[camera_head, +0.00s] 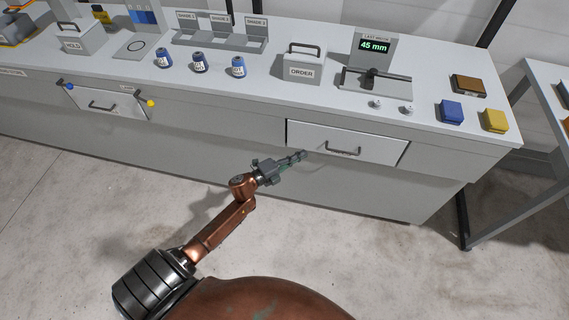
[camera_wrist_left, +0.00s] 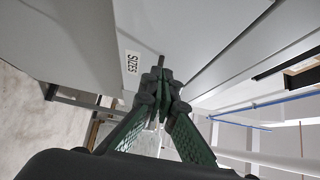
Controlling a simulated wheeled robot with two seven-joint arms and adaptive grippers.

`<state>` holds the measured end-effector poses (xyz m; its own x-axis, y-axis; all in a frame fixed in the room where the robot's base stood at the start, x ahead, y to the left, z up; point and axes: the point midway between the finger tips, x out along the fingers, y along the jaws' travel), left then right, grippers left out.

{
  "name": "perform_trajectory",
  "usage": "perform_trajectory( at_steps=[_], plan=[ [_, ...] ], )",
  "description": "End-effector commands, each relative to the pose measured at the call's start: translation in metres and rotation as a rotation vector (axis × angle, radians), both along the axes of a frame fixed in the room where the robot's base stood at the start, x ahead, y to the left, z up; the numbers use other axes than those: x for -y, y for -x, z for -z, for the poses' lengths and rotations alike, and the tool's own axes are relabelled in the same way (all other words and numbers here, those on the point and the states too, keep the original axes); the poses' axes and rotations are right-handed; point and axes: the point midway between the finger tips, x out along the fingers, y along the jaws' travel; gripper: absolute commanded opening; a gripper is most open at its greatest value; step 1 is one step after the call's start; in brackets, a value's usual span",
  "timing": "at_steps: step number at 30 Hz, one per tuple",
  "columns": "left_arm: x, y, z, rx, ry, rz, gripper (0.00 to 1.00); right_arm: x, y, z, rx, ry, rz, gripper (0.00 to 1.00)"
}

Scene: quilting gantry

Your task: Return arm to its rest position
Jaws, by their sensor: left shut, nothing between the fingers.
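My left arm comes in from the bottom left in the head view. Its left gripper (camera_head: 298,156) is shut and empty, just in front of the bench, near the left edge of a drawer (camera_head: 345,143) with a dark handle. In the left wrist view the two green-padded fingers (camera_wrist_left: 162,85) meet at their tips with nothing between them. A label reading SIZES (camera_wrist_left: 131,64) shows on a pale surface beside the fingertips. I cannot tell whether the fingers touch the drawer. My right gripper is in neither view.
The bench top (camera_head: 300,92) holds an ORDER box (camera_head: 303,65), a HOLD box (camera_head: 78,42), several blue spools (camera_head: 200,63), a gauge reading 45 mm (camera_head: 375,47), a blue block (camera_head: 451,111) and a yellow block (camera_head: 495,120). Another table (camera_head: 545,80) stands at right. The floor before the bench is clear.

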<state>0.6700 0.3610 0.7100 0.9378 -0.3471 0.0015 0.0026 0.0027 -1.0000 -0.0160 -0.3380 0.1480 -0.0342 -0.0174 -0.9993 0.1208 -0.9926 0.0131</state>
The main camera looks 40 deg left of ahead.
Motion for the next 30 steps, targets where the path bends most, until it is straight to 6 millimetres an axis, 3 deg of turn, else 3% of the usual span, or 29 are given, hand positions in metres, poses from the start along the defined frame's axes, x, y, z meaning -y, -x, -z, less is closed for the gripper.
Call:
perform_trajectory(
  at_steps=[6, 9, 23, 26, 29, 30],
  plan=[
    [-0.01, 0.04, -0.001, -0.001, 0.003, 0.008, 0.0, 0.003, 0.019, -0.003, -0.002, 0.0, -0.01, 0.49],
    [-0.014, 0.052, 0.0, -0.001, 0.002, 0.009, 0.0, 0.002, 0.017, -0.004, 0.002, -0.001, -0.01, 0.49],
    [-0.021, 0.064, 0.007, -0.015, 0.014, -0.001, 0.0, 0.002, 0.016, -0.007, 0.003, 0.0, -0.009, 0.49],
    [-0.03, 0.071, 0.032, -0.08, 0.071, -0.046, 0.0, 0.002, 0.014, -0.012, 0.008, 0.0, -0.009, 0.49],
    [-0.046, 0.086, 0.08, -0.201, 0.174, -0.134, 0.0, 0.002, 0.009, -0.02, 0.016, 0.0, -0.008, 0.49],
    [-0.053, 0.097, 0.105, -0.261, 0.224, -0.179, 0.0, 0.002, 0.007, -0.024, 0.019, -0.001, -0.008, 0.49]
  ],
)
